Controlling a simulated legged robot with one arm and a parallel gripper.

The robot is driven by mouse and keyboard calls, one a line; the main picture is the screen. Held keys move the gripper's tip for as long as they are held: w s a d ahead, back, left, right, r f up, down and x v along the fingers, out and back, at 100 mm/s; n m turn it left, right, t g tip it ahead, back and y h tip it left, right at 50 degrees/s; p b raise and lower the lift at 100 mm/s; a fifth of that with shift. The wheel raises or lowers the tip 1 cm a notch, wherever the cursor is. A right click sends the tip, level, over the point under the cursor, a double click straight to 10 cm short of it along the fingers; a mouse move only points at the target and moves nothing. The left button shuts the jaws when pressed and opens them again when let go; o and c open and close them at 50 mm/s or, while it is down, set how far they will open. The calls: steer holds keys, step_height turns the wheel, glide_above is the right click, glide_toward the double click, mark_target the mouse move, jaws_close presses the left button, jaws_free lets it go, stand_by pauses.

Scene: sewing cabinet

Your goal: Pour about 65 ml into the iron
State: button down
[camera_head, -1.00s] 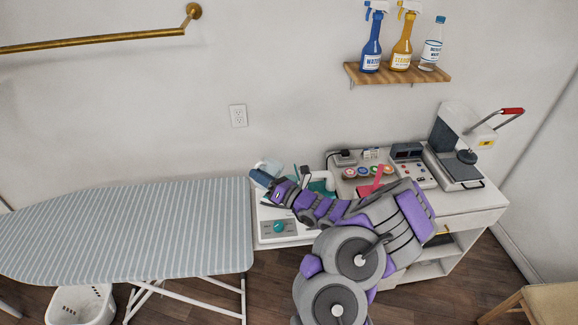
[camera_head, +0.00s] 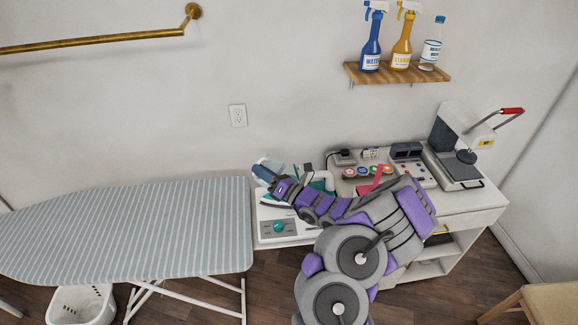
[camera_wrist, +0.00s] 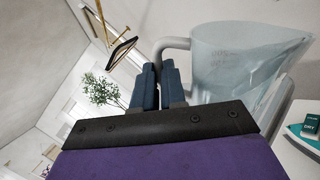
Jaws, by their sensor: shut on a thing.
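A clear, bluish measuring jug (camera_wrist: 238,62) fills the upper right of the wrist view, its lip toward the right. My gripper (camera_wrist: 160,72) is shut on its grey handle. In the head view the jug (camera_head: 265,169) is small at the end of my arm, above the left end of the white cabinet, and my gripper (camera_head: 279,184) is beside it. The iron, white and teal (camera_head: 322,184), appears just right of my gripper, partly hidden by my arm. A teal part with a dark "DRY" label shows at the wrist view's lower right. The water level is unclear.
The striped ironing board (camera_head: 130,225) lies left of the cabinet (camera_head: 475,205). A control panel and a heat press (camera_head: 455,150) stand on the right of the cabinet top. A wall shelf (camera_head: 400,78) holds a blue bottle, a yellow bottle and a clear bottle.

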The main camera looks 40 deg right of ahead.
mark_target(267, 161)
steer(key=shift+d+r+m+t+h+p, duration=0.1)
steer(key=shift+d+r+m+t+h, duration=0.1)
steer(key=shift+d+r+m, duration=0.3)
steer(key=shift+d+r+m+t+h+p, duration=0.2)
steer(key=shift+r+m, duration=0.3)
steer(key=shift+m, duration=0.4)
steer(key=shift+d+r+m+t+h, duration=0.1)
steer(key=shift+d+r+m+h, duration=0.1)
steer(key=shift+d+r+m, duration=0.4)
stand_by(1.6)
steer(key=a+f+n+g+y+b, duration=0.1)
steer(key=a+f+n+g+b, duration=0.1)
steer(key=a+f+n, duration=0.3)
steer(key=shift+a+f+n+y, duration=0.35)
steer(key=shift+f+n, duration=0.6)
steer(key=shift+n, duration=0.65)
steer(key=shift+s+f, duration=0.1)
stand_by(0.5)
steer(key=a+f+n+g+b, duration=0.2)
steer(key=a+f+n+b, duration=0.2)
steer(key=f+n+b, duration=0.1)
steer(key=shift+f, duration=0.25)
steer(key=shift+s, duration=0.1)
stand_by(0.4)
